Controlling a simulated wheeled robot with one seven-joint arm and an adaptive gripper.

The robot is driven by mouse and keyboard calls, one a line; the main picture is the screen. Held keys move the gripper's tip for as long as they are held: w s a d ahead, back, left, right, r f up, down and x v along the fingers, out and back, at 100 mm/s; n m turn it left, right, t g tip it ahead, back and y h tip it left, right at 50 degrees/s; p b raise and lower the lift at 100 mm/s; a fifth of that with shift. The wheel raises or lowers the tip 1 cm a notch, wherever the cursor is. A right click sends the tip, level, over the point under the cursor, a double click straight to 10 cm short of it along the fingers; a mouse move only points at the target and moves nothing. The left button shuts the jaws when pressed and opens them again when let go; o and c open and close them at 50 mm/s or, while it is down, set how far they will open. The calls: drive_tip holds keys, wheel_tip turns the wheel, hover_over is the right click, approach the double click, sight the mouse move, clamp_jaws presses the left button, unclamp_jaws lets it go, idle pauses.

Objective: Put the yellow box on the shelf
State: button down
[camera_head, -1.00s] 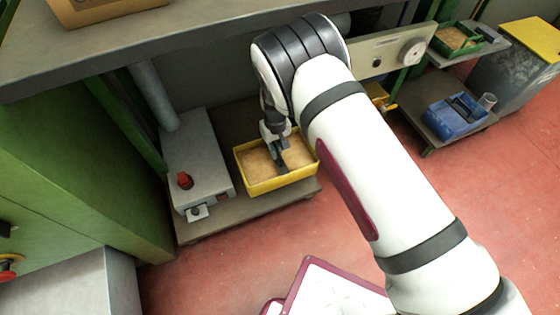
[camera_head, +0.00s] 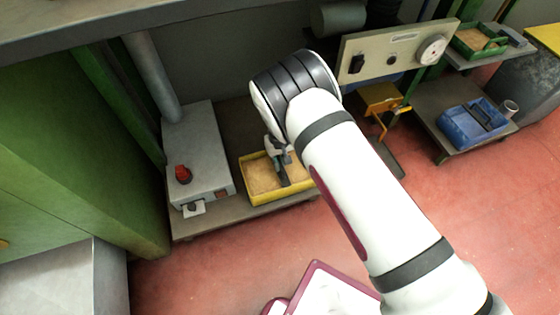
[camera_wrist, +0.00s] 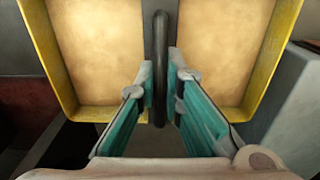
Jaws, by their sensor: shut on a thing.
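The yellow box (camera_head: 282,196) is an open tray filled with pale tan stuff, at the low grey platform (camera_head: 215,222) under the bench. In the wrist view its yellow walls (camera_wrist: 45,55) rise on both sides, and a dark upright handle bar (camera_wrist: 160,35) crosses its middle. My gripper (camera_head: 284,180) reaches down into the box from above. In the wrist view its teal-backed fingers (camera_wrist: 160,80) close on the handle bar from both sides. I cannot tell whether the box touches the platform. A grey shelf-like top (camera_head: 150,22) spans the upper left.
A grey housing with a red knob (camera_head: 183,174) stands close left of the box. A panel with a dial (camera_head: 431,50) is behind my arm. A blue bin (camera_head: 468,128) and a green tray (camera_head: 477,43) stand on right-hand stands. The red floor (camera_head: 480,205) is clear at right.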

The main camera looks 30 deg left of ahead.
drive_tip(key=c, duration=1.7)
unclamp_jaws()
drive_tip(key=shift+f, duration=0.1)
wheel_tip(320, 180, up, 8)
drive_tip(key=p, duration=0.3)
drive_tip(key=shift+f+p, duration=0.1)
drive_tip(key=shift+p, duration=0.2)
